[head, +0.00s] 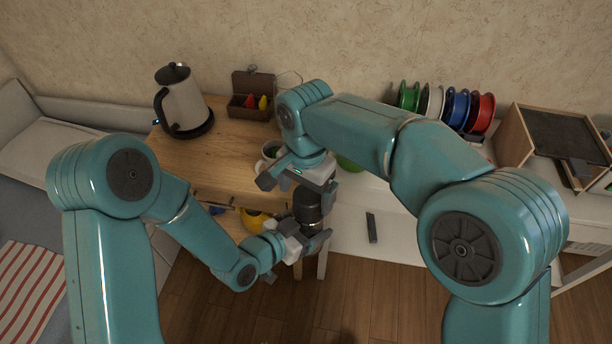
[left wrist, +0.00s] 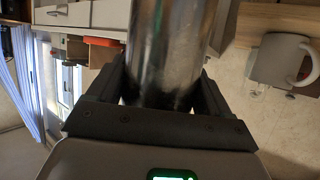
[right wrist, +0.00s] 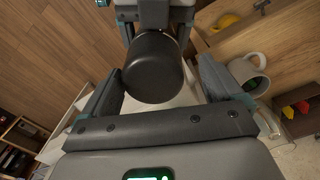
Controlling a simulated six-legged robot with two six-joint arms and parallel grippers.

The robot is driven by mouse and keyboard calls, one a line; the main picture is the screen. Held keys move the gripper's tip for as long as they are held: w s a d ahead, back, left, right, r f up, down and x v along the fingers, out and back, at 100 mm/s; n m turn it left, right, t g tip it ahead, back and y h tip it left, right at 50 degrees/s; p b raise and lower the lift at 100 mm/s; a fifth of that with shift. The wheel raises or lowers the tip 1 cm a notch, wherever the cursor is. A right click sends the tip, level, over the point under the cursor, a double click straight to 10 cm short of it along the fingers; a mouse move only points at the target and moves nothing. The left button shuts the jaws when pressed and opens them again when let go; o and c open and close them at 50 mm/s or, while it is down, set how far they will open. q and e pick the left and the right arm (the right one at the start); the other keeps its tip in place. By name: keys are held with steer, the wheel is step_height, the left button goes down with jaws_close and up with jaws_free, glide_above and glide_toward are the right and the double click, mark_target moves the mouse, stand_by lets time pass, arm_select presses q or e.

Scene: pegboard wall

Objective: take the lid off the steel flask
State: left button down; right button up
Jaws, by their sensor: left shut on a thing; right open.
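The steel flask (left wrist: 170,50) is held between the two fingers of my left gripper (head: 306,243). Its bare metal body fills the middle of the left wrist view. The flask's black lid (right wrist: 152,68) shows from above in the right wrist view, and also in the head view (head: 307,205). The lid is on the flask. My right gripper (head: 298,186) is open just above the lid. In the right wrist view its fingers (right wrist: 163,88) stand on either side of the lid, with gaps showing. The flask's lower part is mostly hidden in the head view.
A mug (right wrist: 248,74) stands on the wooden cabinet close to my right gripper. A kettle (head: 186,105) and a small box (head: 250,108) stand further back. A drawer holds a yellow item (head: 254,220).

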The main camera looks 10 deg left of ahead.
steer(key=shift+f, duration=1.05)
steer(key=c, duration=1)
steer(key=n, duration=0.6)
steer(key=shift+s+a+r+n, duration=0.1)
steer(key=shift+a+n, duration=0.1)
steer(key=shift+n, duration=0.1)
steer(key=shift+c, duration=0.2)
steer(key=o, duration=1.1)
steer(key=shift+o, duration=0.3)
steer(key=shift+d, duration=0.1)
